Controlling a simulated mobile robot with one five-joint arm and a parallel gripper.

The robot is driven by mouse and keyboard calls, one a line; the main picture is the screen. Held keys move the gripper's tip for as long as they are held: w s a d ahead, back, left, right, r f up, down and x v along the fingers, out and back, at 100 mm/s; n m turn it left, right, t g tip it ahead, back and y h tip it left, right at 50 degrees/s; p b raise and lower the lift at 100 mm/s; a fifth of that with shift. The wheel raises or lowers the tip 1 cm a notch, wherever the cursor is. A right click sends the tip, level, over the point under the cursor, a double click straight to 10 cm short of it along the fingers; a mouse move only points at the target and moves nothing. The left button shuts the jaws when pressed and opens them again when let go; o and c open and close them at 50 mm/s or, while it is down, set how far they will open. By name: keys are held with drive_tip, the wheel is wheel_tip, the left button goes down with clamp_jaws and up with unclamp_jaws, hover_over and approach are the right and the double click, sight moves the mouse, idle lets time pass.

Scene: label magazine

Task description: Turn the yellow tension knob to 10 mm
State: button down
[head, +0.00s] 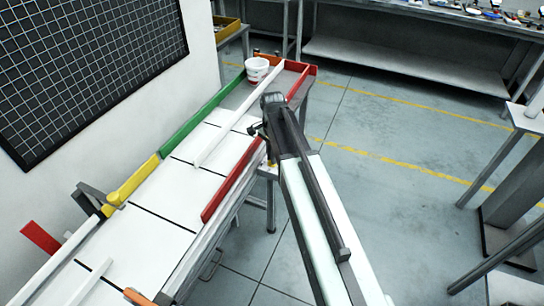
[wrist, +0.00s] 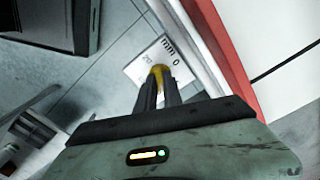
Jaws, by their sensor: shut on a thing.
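The yellow tension knob (wrist: 158,71) shows in the wrist view between the tips of my gripper (wrist: 158,82). The jaws are shut on it, and they hide much of it. A white scale plate (wrist: 147,61) lies behind the knob; "mm", "0" and what looks like "20" can be read on it. The knob's pointer and its present setting cannot be made out. In the head view my gripper (head: 257,130) is at the right side of the bench, near its red rail; the knob is not clear there.
The white bench (head: 150,215) has yellow, green and red (head: 232,182) rails along its edges. A white cup (head: 257,69) stands at its far end. A dark grid panel (head: 85,60) hangs on the left wall.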

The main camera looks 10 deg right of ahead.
drive_tip(key=shift+w+m, duration=0.15)
drive_tip(key=shift+m, duration=1.45)
drive_tip(key=c, duration=1.5)
unclamp_jaws()
wheel_tip(320, 180, up, 8)
drive_tip(key=p, duration=0.8)
drive_tip(key=shift+f, duration=0.1)
